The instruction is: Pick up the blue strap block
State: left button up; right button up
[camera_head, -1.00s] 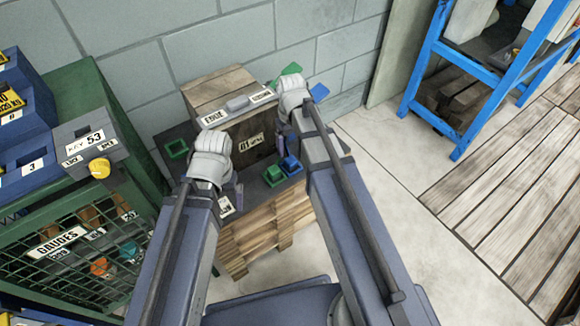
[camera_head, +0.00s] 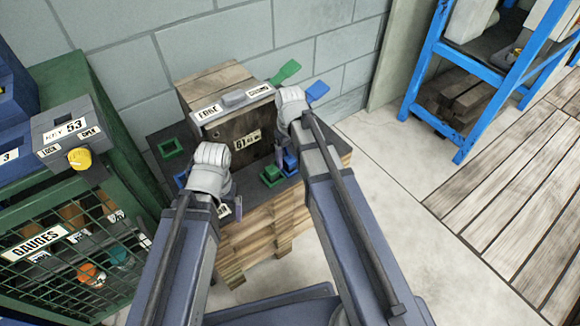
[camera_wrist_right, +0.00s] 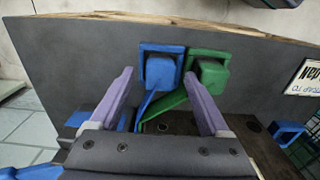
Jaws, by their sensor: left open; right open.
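A blue strap block (camera_head: 290,163) stands on the dark top of a wooden pallet, partly covered by my right gripper (camera_head: 281,152). In the right wrist view the blue strap block (camera_wrist_right: 160,72) shows beyond my right gripper (camera_wrist_right: 160,74), whose fingers are open and spread to either side of it. A green block (camera_wrist_right: 210,74) stands close beside it, near the right fingertip. I cannot tell whether that finger touches either block. My left gripper (camera_head: 234,204) is at the pallet's front left, empty and away from the blue strap block.
A wooden crate (camera_head: 222,88) with a grey front rail stands behind the blocks. A green block (camera_head: 168,148) and another blue piece (camera_head: 181,179) lie left of it. A green cage cabinet (camera_head: 70,230) is at left, a blue rack (camera_head: 436,80) at right. The floor (camera_head: 385,170) between is clear.

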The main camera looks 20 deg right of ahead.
grip_shut()
dwell(0.5)
jog(key=shift+r, duration=0.15)
